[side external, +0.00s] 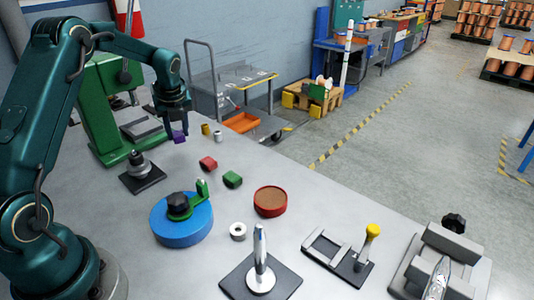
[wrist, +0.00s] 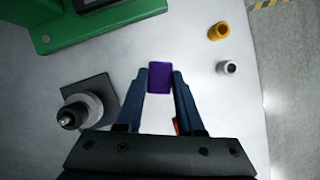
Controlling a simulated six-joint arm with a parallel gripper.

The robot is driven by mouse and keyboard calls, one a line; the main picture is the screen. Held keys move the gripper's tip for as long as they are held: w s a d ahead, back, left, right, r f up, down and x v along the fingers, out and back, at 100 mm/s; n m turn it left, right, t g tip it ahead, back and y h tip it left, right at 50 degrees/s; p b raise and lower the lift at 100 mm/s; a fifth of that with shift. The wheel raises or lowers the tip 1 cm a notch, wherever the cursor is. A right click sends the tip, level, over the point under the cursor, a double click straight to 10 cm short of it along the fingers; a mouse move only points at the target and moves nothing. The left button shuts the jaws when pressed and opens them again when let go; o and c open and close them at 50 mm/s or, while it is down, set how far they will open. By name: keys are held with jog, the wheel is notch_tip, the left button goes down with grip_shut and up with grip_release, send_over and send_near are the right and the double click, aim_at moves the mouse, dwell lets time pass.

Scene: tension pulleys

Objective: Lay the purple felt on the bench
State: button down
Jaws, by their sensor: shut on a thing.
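The purple felt (wrist: 160,78) is a small purple block between the two fingertips of my gripper (wrist: 160,82) in the wrist view. My gripper is shut on it. In the side external view the purple felt (side external: 179,137) hangs at the tips of my gripper (side external: 178,130), at the far part of the grey bench (side external: 330,210). I cannot tell for sure whether its underside touches the bench.
A black-based spindle (wrist: 88,105) stands left of my gripper in the wrist view. A green machine (wrist: 60,28) is beyond it. A yellow bushing (wrist: 218,31) and a white bushing (wrist: 227,68) stand to the right. Red (side external: 208,163) and green (side external: 232,179) pieces lie nearer.

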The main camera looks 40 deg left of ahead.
aim_at(182, 142)
jog(key=shift+w+d+f, duration=0.1)
jog(key=shift+w+f, duration=0.1)
jog(key=shift+f, duration=1.95)
jog(key=shift+f, duration=0.1)
jog(key=c, duration=0.5)
grip_release()
